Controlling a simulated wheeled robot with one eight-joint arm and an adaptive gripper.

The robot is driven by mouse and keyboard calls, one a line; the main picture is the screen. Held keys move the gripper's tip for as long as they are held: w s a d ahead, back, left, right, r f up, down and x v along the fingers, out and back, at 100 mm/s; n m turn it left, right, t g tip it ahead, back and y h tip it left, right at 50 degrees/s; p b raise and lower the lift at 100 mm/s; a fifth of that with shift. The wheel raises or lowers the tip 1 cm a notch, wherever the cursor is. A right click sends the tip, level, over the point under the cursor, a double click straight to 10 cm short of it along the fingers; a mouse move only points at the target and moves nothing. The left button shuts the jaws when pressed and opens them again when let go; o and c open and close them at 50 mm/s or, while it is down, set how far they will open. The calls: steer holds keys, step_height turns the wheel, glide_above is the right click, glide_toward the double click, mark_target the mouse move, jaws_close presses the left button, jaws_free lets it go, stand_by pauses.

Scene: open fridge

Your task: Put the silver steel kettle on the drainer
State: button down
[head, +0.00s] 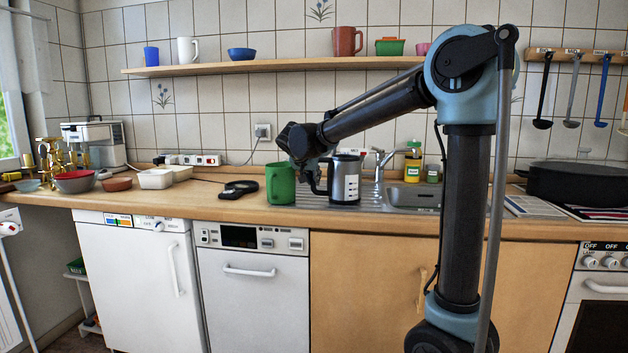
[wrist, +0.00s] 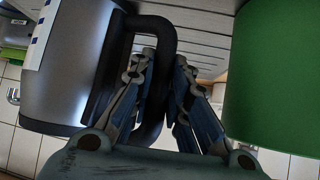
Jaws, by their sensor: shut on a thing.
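The silver steel kettle (head: 345,182) has a black base and black handle. It looks upright at the ribbed drainer (head: 376,199) left of the sink basin; I cannot tell whether its base touches. In the wrist view the kettle (wrist: 70,65) fills the left side, with the drainer's ribs (wrist: 195,45) behind. My gripper (wrist: 167,65) is shut on the black handle (wrist: 157,30), which passes between its fingers. In the head view my gripper (head: 309,177) is at the kettle's left side, partly hiding the handle.
A green mug (head: 280,184) stands close left of my gripper. A black object (head: 239,188) lies farther left on the counter (head: 220,204). A shelf (head: 270,65) runs above.

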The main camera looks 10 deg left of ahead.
steer(key=c, duration=1.5)
jaws_free()
steer(key=shift+c, duration=0.2)
steer(key=shift+s, duration=0.1)
steer(key=v, duration=1.2)
steer(key=s+d+f+g+h, duration=0.15)
steer(key=s+d+f, duration=0.4)
steer(key=d, duration=0.75)
steer(key=s+d+f+g+y, duration=0.1)
steer(key=s+d+f+g, duration=0.25)
steer(key=d+f, duration=0.65)
steer(key=s+d+f+n+g+y, duration=0.1)
steer(key=s+d+f, duration=0.5)
steer(key=s+f, duration=0.2)
steer(key=s+d+f+n+g+y, duration=0.1)
steer(key=s+d+f, duration=0.5)
steer(key=s, duration=0.7)
step_height(320, 180, down, 3)
steer(key=shift+s+d+r+n+g, duration=0.25)
steer(key=shift+s+d+n+g, duration=0.05)
steer(key=shift+s+d, duration=0.1)
